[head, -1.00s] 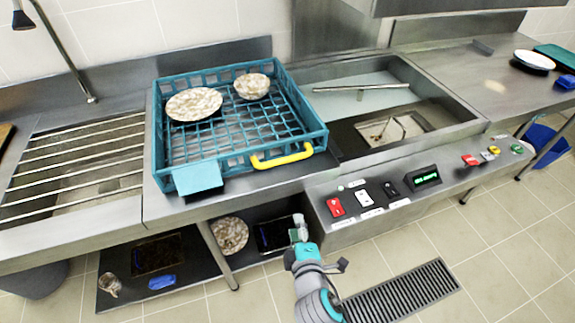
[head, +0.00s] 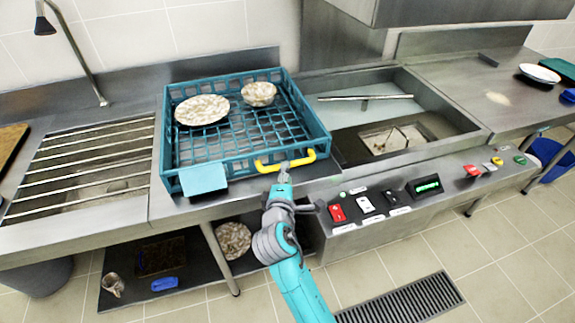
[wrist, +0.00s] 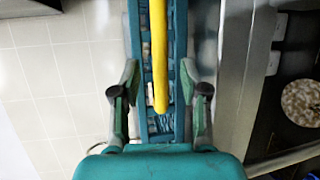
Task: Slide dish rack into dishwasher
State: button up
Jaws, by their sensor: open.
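The teal dish rack (head: 205,155) sits on the steel counter, left of the open dishwasher basin (head: 400,125). A plate (head: 202,110) and a bowl (head: 259,94), both speckled, rest in it. Its yellow handle (head: 268,166) is on the front wall, toward the right. My gripper (head: 284,172) is at the handle. In the wrist view the open fingers of my gripper (wrist: 160,95) stand on either side of the yellow handle (wrist: 159,50), with a gap on both sides. The fingertips are partly hidden by my arm in the head view.
A control panel (head: 385,200) with red and white switches fronts the basin. A raised hood (head: 470,10) hangs above it. A slatted drain (head: 85,165) lies to the left. The right counter (head: 490,98) carries a white plate (head: 540,73) at its far end.

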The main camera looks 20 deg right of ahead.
jog(key=shift+x, duration=2.6)
grip_shut()
